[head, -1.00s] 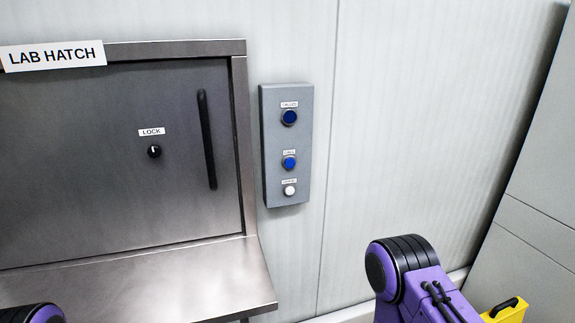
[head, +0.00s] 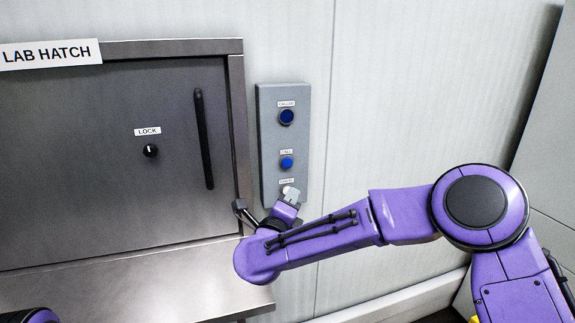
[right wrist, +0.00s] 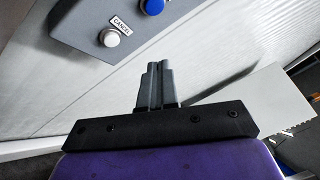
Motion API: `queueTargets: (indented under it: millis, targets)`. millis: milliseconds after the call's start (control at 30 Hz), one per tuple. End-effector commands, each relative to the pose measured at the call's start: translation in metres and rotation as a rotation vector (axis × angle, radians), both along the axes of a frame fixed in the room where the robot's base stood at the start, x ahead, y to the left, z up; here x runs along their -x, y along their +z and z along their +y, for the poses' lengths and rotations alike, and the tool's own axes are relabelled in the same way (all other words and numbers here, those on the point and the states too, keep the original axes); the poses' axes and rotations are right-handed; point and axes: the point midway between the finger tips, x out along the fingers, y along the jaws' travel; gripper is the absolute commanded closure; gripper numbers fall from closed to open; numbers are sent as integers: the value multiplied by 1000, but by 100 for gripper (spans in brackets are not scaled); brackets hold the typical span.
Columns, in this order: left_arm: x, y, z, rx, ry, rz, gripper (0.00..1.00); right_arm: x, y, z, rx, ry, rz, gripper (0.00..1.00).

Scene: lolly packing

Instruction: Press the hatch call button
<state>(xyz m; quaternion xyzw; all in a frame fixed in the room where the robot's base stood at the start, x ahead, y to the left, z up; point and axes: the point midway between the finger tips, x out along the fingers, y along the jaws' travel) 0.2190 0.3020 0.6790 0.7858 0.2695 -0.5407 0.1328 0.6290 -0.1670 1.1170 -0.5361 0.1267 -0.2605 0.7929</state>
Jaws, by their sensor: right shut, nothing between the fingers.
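The blue call button (head: 286,163) is the middle one on a grey panel (head: 268,140) beside the hatch. A CALL label sits above it. In the right wrist view the blue button (right wrist: 152,6) is at the top edge, with the white cancel button (right wrist: 110,37) below left of it. My right gripper (right wrist: 157,68) is shut and empty, its fingertips pointing toward the wall and apart from both buttons in that view. In the head view my right wrist is in front of the panel's lower end and partly hides the cancel button. My left gripper is out of view.
A dark blue indicator labelled CALLED (head: 286,117) is at the panel's top. The steel hatch (head: 100,170) has a LOCK knob (head: 150,151), a black vertical handle (head: 203,138) and a shelf below. The wall right of the panel is clear.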

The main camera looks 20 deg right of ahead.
Motion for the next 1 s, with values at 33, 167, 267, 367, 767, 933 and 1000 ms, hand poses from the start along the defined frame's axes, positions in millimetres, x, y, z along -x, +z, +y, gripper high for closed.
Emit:
queueTargets:
  millis: [33,167,267,367,767,933,1000]
  targets:
    - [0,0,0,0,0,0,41,1,15,-5,-75,-46,-61,100]
    - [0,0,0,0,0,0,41,6,31,-18,-228,-141,-175,100]
    - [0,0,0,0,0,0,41,8,31,-21,-255,-160,-194,100]
    - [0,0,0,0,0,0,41,8,31,-21,-252,-158,-192,100]
    - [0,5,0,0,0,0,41,-17,31,-20,-249,-157,-187,100]
    - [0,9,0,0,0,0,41,-43,31,-18,-249,-157,-188,100]
    - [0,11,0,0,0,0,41,-53,31,-18,-249,-157,-188,100]
